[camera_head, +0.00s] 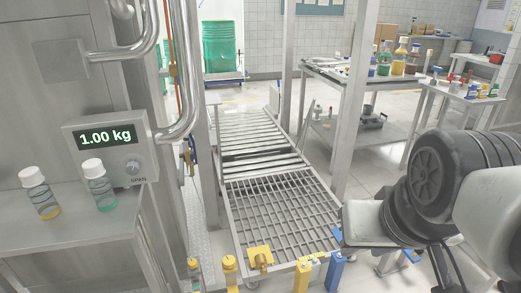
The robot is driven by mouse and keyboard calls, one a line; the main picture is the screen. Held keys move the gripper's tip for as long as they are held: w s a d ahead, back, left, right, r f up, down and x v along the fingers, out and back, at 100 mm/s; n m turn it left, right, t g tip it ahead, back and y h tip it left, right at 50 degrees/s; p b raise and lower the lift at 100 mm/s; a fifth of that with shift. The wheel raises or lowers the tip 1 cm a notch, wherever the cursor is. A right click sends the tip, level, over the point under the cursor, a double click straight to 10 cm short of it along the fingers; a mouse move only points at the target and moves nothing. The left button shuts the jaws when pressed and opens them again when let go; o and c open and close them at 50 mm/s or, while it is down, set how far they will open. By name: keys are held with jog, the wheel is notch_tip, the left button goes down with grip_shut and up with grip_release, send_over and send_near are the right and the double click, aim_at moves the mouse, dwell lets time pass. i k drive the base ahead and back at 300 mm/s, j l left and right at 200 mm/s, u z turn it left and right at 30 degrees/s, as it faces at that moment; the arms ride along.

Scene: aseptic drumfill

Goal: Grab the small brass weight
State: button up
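No small brass weight can be made out for certain. Along the bottom edge stand several yellow or brass-coloured pieces: a knob-topped post (230,264), a similar smaller one (194,266) to its left, and a squarish golden piece (260,257) at the near end of the grating. I cannot tell whether one of them is the weight. My gripper (374,246) is at the lower right, beside the grating's right edge and to the right of these pieces. Its two blue-tipped parts appear apart, with nothing seen held between them. My arm hides part of the right side.
A display (99,138) reads 1.00 kg above a steel shelf (70,243) with two sample bottles. A roller conveyor (258,137) runs back from the grating (280,215). Yellow (302,275) and blue (334,272) posts stand near my gripper. Benches hold bottles at right.

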aim_at(262, 262)
jog(key=u, duration=1)
jog(key=i+l, duration=0.2)
jog(key=l, duration=0.15)
jog(key=i+l, duration=0.25)
jog(key=l, duration=0.15)
jog(key=i+l, duration=0.2)
jog(key=l, duration=0.15)
